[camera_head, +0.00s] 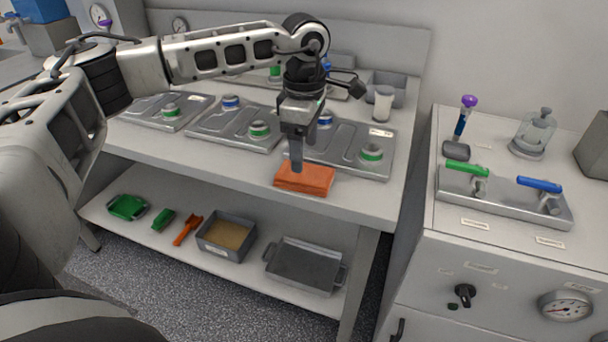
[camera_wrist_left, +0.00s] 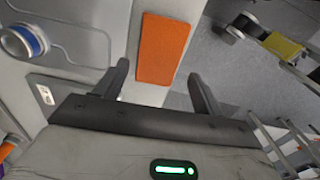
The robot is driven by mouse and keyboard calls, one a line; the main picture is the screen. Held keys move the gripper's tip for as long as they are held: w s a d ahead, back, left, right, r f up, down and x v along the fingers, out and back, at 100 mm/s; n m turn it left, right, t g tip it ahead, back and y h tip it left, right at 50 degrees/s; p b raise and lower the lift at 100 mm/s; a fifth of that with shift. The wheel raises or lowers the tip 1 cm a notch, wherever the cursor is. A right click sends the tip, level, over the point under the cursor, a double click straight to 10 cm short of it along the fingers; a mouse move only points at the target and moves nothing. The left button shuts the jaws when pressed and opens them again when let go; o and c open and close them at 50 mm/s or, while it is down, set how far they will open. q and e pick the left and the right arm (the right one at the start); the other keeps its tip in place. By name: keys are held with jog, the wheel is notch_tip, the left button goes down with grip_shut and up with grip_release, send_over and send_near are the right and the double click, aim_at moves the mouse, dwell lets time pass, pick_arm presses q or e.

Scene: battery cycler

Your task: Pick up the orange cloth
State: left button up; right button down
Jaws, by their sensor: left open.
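The orange cloth (camera_head: 306,178) is a folded rectangular pad lying at the front edge of the upper shelf of the bench. It also shows in the left wrist view (camera_wrist_left: 162,48), between and ahead of the two fingers. My left gripper (camera_head: 297,163) points down right over the cloth, and its fingertips overlap the cloth's back part in the head view. In the left wrist view the left gripper (camera_wrist_left: 160,80) is open, with its fingers apart and nothing between them. Whether the fingertips touch the cloth cannot be told. My right gripper is not in view.
Metal plates with green- and blue-ringed fittings, such as the right plate (camera_head: 345,150), lie behind the cloth. A grey cup (camera_head: 383,104) stands at the back. The lower shelf holds a sand tray (camera_head: 226,235) and a metal tray (camera_head: 305,266). A cabinet (camera_head: 500,250) with valves stands right.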

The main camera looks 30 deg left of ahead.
aim_at(304, 172)
pick_arm(q)
jog(key=shift+a+f+p, duration=0.1)
jog(key=shift+f+p, duration=0.35)
jog(key=shift+f, duration=2.25)
jog(key=c, duration=0.6)
jog(key=shift+r, duration=0.1)
jog(key=shift+w+r, duration=0.1)
jog(key=shift+r, duration=0.5)
jog(key=d+r, duration=0.1)
jog(key=r, duration=0.1)
jog(key=s+d+r+b, duration=0.1)
jog(key=r, duration=0.1)
jog(key=d+r, duration=0.1)
jog(key=r, duration=0.1)
jog(key=shift+s+d+r, duration=0.2)
jog(key=shift+s+d, duration=0.2)
jog(key=s+d+r, duration=0.1)
jog(key=d, duration=0.2)
jog(key=s+d+r+b, duration=0.1)
jog(key=s+d+r, duration=0.1)
jog(key=d, duration=0.1)
jog(key=s+d+r+b, duration=0.1)
jog(key=d+r, duration=0.1)
jog(key=shift+s+d+r, duration=0.15)
jog(key=shift+s+d, duration=0.15)
jog(key=shift+d, duration=0.1)
